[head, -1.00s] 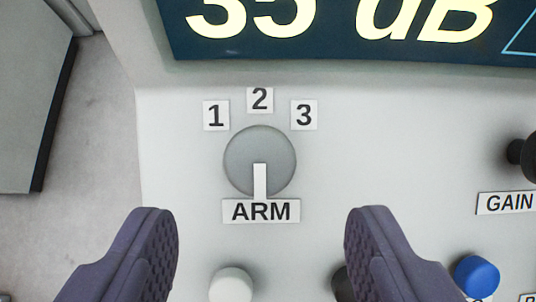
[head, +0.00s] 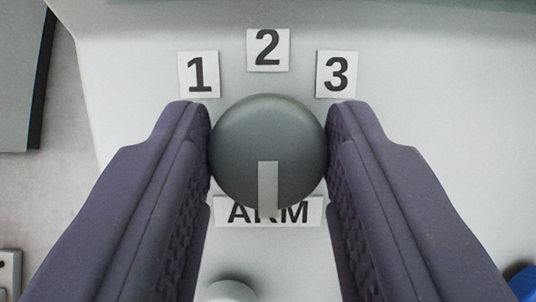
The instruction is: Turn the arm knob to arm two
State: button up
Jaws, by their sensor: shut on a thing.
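The arm knob (head: 268,130) is a round grey knob on a pale panel. Its light pointer bar (head: 268,187) points straight down toward the ARM label (head: 240,212), away from the numbers. The labels 1 (head: 198,74), 2 (head: 268,49) and 3 (head: 336,73) fan out above the knob, with 2 straight above it. My gripper (head: 269,145) has a purple finger on each side of the knob and is shut on it. The fingers hide part of the panel on both sides.
A white round button (head: 230,290) lies below the ARM label, between my fingers. A blue button (head: 525,284) shows at the lower right corner. The panel's left edge and the grey floor (head: 70,150) lie at the left.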

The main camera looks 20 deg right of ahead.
jog(key=shift+m, duration=0.4)
jog(key=m+p, duration=0.1)
jog(key=m, duration=0.1)
jog(key=m+h+p, duration=0.1)
jog(key=shift+a+r+m+g, duration=0.1)
jog(key=shift+r+m+g, duration=0.1)
jog(key=shift+m+g, duration=0.15)
jog(key=m+g+h+p, duration=0.1)
jog(key=m+p, duration=0.2)
jog(key=p, duration=0.1)
jog(key=shift+w+m, duration=0.1)
jog(key=shift+m, duration=0.25)
jog(key=shift+m+h+p, duration=0.3)
jog(key=shift+m+p, duration=0.2)
jog(key=shift+m, duration=0.1)
jog(key=shift+f, duration=0.15)
jog(key=o, duration=1)
jog(key=shift+g, duration=0.25)
